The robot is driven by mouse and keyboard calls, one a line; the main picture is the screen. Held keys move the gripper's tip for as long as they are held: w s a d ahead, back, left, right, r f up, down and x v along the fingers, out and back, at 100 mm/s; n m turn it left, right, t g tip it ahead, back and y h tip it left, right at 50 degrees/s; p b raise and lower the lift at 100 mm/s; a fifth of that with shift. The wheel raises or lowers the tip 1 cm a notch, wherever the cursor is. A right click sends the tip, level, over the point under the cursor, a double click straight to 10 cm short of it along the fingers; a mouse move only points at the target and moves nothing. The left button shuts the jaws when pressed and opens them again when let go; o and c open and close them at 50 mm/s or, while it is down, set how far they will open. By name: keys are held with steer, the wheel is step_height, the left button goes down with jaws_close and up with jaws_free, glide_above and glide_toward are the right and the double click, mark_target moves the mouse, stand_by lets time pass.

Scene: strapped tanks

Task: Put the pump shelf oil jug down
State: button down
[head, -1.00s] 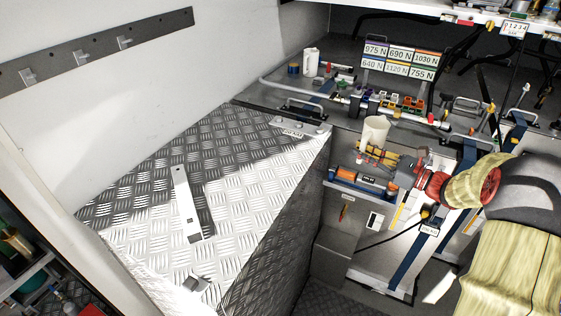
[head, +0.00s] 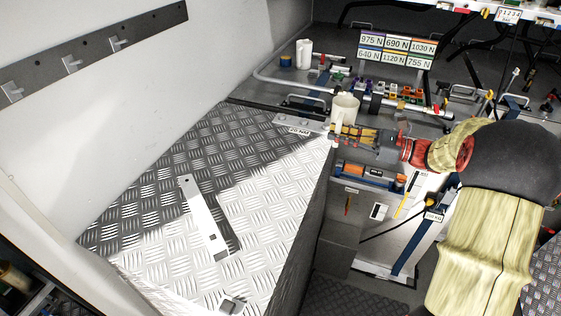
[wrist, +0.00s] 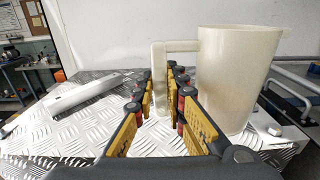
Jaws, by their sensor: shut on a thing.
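The oil jug (head: 347,106) is a cream, open-topped jug with a side handle. In the head view it is upright by the back right corner of the tread-plate box. In the wrist view the jug body (wrist: 228,85) stands right of my fingers, and its handle (wrist: 160,80) is between them. My gripper (head: 346,134) is shut on the handle; its yellow-padded fingers also show in the wrist view (wrist: 165,105). The jug's base is partly hidden by the fingers, and I cannot tell whether it touches anything.
The tread-plate top (head: 150,215) is mostly clear, with a flat metal bar (head: 206,218) lying on it. A back shelf carries a white cup (head: 304,54), pipes and a force-label board (head: 396,49). A hook rail (head: 95,52) is on the left wall.

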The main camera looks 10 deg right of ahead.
steer(key=shift+w+a, duration=0.15)
steer(key=shift+a, duration=0.1)
steer(key=w+a+f, duration=0.1)
steer(key=a+f, duration=0.2)
steer(key=a, duration=0.1)
steer(key=w+a+f+b, duration=0.1)
steer(key=a+f, duration=0.2)
steer(key=a, duration=0.2)
steer(key=w+a+f, duration=0.1)
steer(key=a+f, duration=0.2)
steer(key=a, duration=0.1)
steer(key=shift+a+f+b, duration=0.15)
steer(key=shift+f+b, duration=0.1)
steer(key=shift+b, duration=0.1)
steer(key=shift+w+a+f, duration=0.1)
steer(key=shift+a+f, duration=0.05)
steer(key=shift+f, duration=0.7)
steer(key=shift+a+f, duration=0.1)
steer(key=shift+f, duration=0.75)
steer(key=shift+b, duration=0.3)
steer(key=shift+f, duration=0.2)
steer(key=c, duration=1.8)
jaws_free()
